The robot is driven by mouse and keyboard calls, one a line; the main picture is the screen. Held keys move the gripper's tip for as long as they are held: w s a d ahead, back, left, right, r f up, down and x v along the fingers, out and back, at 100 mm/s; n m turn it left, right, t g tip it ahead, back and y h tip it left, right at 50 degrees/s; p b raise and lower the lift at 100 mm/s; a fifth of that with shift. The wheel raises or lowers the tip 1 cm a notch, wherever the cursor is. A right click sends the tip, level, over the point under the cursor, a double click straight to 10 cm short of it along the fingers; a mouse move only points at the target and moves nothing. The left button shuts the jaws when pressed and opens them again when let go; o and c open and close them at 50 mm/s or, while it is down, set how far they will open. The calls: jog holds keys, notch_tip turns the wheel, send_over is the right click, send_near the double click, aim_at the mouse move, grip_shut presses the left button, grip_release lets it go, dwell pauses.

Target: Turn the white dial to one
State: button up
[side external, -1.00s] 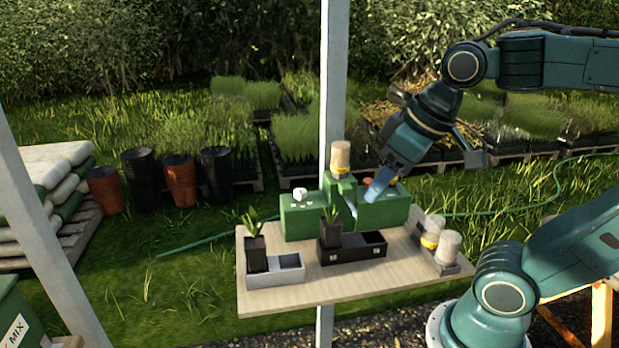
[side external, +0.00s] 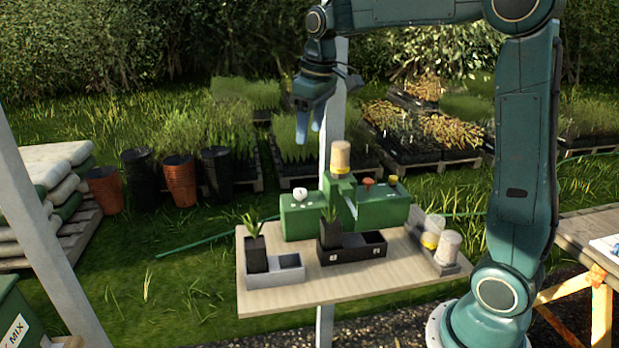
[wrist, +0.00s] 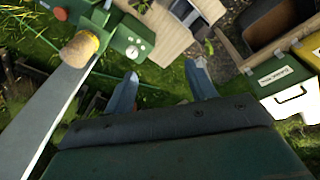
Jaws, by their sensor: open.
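The white dial (side external: 300,194) is on top of the left end of a green machine (side external: 301,222) on the table. In the wrist view it looks like a small pale knob (wrist: 132,51) on the green casing. Its setting and any marks are too small to read. My gripper (side external: 310,135) is above the machine's left end, pointing down, open and empty. It is well clear of the dial. In the wrist view the two blue fingers (wrist: 165,70) are spread apart, with grass between them.
The machine carries a tall tan-topped canister (side external: 340,157), a red knob (side external: 368,182) and a yellow knob (side external: 392,180). A grey tray (side external: 277,279) and a black tray (side external: 352,254) with potted seedlings stand in front. A white post (side external: 334,60) rises behind my gripper.

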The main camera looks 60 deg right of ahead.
jog(key=w+d+f+g, duration=0.1)
jog(key=w+d+f, duration=0.3)
jog(key=w+d, duration=0.2)
jog(key=g, duration=0.1)
send_over(301, 191)
notch_tip(301, 191, down, 6)
jog(key=r, duration=0.1)
jog(key=shift+w+f+n, duration=0.1)
jog(key=shift+f+n, duration=0.15)
jog(key=shift+n, duration=0.15)
jog(key=shift+f, duration=0.15)
notch_tip(301, 191, down, 14)
jog(key=shift+r, duration=0.25)
jog(key=c, duration=1)
